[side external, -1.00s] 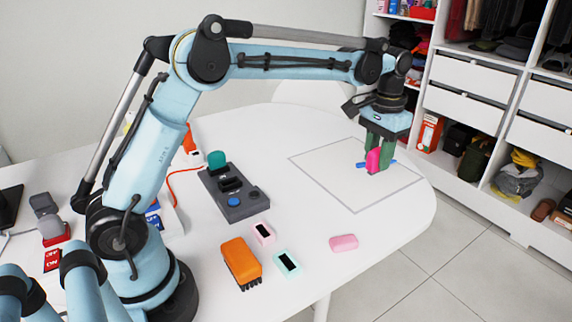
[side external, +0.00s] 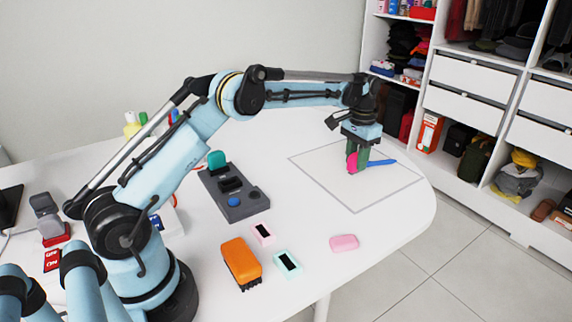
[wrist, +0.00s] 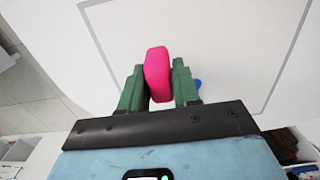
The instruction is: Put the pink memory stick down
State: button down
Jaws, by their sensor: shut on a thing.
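My gripper (side external: 358,158) has green fingers and is shut on the pink memory stick (side external: 352,163). The stick also shows between the two fingers in the wrist view (wrist: 157,74). My gripper points down over the square outlined on the white table (side external: 310,235), in its upper right part. I cannot tell whether the stick touches the table. A blue thing (side external: 383,162) lies in the outlined square just right of my gripper; it is partly hidden behind a finger in the wrist view (wrist: 197,84).
A dark grey panel (side external: 243,206) with a teal knob stands left of the square. An orange brush-like block (side external: 240,262), two small cases (side external: 262,233) (side external: 287,262) and a pale pink block (side external: 344,243) lie in front. The square's lower part is clear.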

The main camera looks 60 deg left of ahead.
jog(key=shift+f, duration=1.75)
jog(key=shift+f, duration=0.15)
jog(key=c, duration=0.8)
grip_release()
